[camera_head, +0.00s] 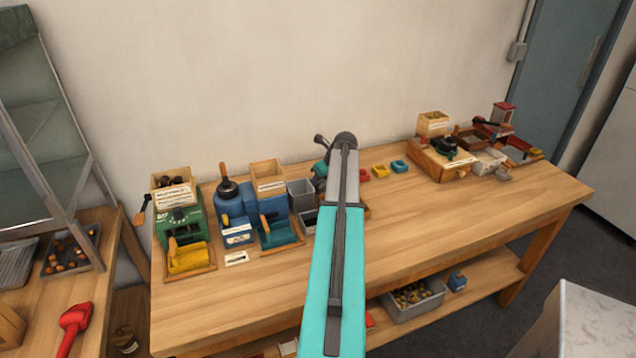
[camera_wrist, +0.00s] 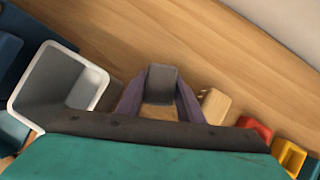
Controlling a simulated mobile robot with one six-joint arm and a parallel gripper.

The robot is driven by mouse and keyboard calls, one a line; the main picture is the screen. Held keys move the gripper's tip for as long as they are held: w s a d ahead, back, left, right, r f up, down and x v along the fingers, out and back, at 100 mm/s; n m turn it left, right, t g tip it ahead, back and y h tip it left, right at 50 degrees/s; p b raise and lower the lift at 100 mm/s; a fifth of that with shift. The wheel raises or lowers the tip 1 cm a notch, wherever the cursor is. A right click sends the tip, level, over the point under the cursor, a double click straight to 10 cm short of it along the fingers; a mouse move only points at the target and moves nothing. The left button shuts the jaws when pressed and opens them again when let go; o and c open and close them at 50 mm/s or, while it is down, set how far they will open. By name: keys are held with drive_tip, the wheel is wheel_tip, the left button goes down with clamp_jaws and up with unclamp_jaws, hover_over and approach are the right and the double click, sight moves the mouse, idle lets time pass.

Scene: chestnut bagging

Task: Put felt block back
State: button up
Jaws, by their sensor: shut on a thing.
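My gripper (camera_wrist: 160,98) is shut on a dark grey block (camera_wrist: 162,84), which looks like the felt block. The block sits between the two purple-grey fingers, with the wooden table top (camera_wrist: 110,65) behind it. Its height above the table is hard to tell. In the head view my own arm hides the fingers and the block. A grey bin with a pale rim (camera_wrist: 58,85) stands left of the gripper in the wrist view. It also shows in the head view (camera_head: 301,190), left of my arm.
A pale wooden piece (camera_wrist: 213,105) lies close to the right finger. Small red (camera_wrist: 254,128) and yellow (camera_wrist: 289,155) trays sit further right. Blue machines (camera_head: 236,212) and a green one (camera_head: 182,220) stand left. The table's front half (camera_head: 440,225) is clear.

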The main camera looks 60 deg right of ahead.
drive_tip(key=o, duration=1.3)
drive_tip(key=shift+r, duration=0.1)
drive_tip(key=b+v, duration=0.2)
drive_tip(key=v, duration=1)
